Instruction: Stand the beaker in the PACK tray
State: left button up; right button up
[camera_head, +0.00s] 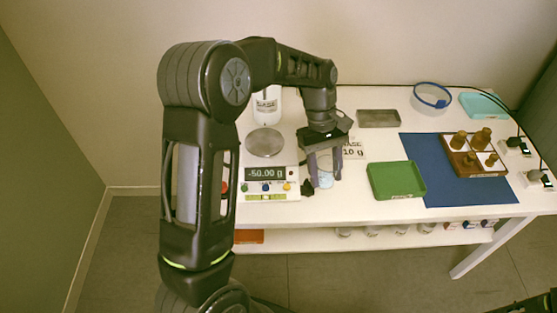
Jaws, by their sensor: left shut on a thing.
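My left gripper (323,183) points down and is shut on a clear, pale bluish beaker (326,175). The beaker is upright between the fingers, just right of the scale; whether its base touches the table cannot be told. A green tray (397,181) lies to the right of the beaker, empty, with a small unreadable label on its front edge. A grey tray (378,118) lies behind and a teal tray (482,105) at the back right. I cannot read which one is marked PACK. My right gripper does not show.
The scale (267,180) reads -50.00 g, its round pan (265,142) empty. A white bottle (267,106) stands behind it. A card (353,149) is behind the gripper. A blue mat (440,190) bears a rack (478,167) of brown bottles.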

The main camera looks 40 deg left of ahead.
aim_at(395, 182)
jog(key=i+l+u, duration=0.1)
jog(key=i+l, duration=0.15)
jog(key=i+l+u, duration=0.15)
jog(key=l, duration=0.3)
jog(key=i+l+u, duration=0.1)
jog(key=i+l, duration=0.2)
jog(key=i+l+u, duration=0.15)
jog(key=l, duration=0.3)
jog(key=i+l+u, duration=0.1)
jog(key=i+l, duration=0.15)
jog(key=l, duration=0.15)
